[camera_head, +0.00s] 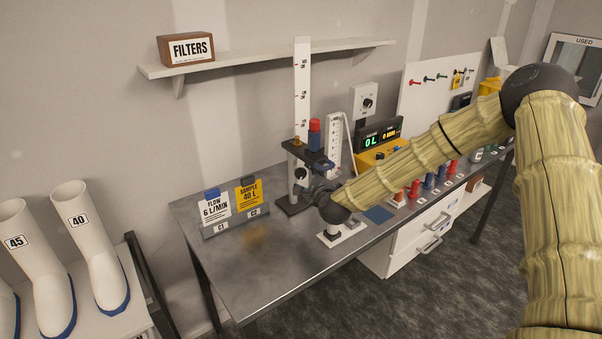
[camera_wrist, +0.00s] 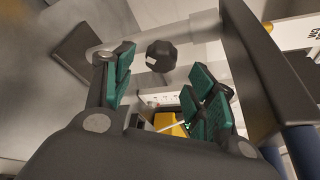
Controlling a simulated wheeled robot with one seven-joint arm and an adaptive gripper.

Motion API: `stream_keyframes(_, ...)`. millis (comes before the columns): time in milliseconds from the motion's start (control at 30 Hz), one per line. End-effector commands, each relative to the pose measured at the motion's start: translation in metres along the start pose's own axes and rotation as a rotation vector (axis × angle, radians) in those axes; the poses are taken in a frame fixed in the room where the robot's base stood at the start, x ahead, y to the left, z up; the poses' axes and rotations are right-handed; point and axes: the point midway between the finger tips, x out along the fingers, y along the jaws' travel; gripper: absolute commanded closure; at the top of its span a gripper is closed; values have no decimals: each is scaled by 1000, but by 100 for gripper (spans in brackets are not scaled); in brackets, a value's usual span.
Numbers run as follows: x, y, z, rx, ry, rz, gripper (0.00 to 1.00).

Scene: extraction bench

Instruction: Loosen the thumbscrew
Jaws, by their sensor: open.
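A black faceted knob with a pale mark, which looks like the thumbscrew (camera_wrist: 161,55), sits on a pale round bar in the wrist view. My gripper (camera_wrist: 163,65) is open, with green pads to the left and right of the knob. Gaps show on both sides, and the knob appears near or just past the fingertips; the exact depth is unclear. In the head view, my gripper (camera_head: 318,193) is low beside the stand with the tall scale column (camera_head: 302,85). The stand's dark carriage (camera_head: 308,155) holds a red and blue piece (camera_head: 314,133).
The bench (camera_head: 270,270) has free room at its front left. Sign cards (camera_head: 216,207) stand left of the stand. A yellow meter box (camera_head: 375,155) and several coloured cartridges (camera_head: 428,180) stand to the right. A shelf (camera_head: 270,57) hangs above.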

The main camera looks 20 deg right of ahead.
Motion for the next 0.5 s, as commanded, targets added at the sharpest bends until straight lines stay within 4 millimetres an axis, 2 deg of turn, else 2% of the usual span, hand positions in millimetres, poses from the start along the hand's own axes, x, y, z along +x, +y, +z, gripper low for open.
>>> stream_keyframes(200, 28, 0, 3, -3, -2, 1, 44)
stream_keyframes(500, 42, 1, 3, -1, -2, 1, 44)
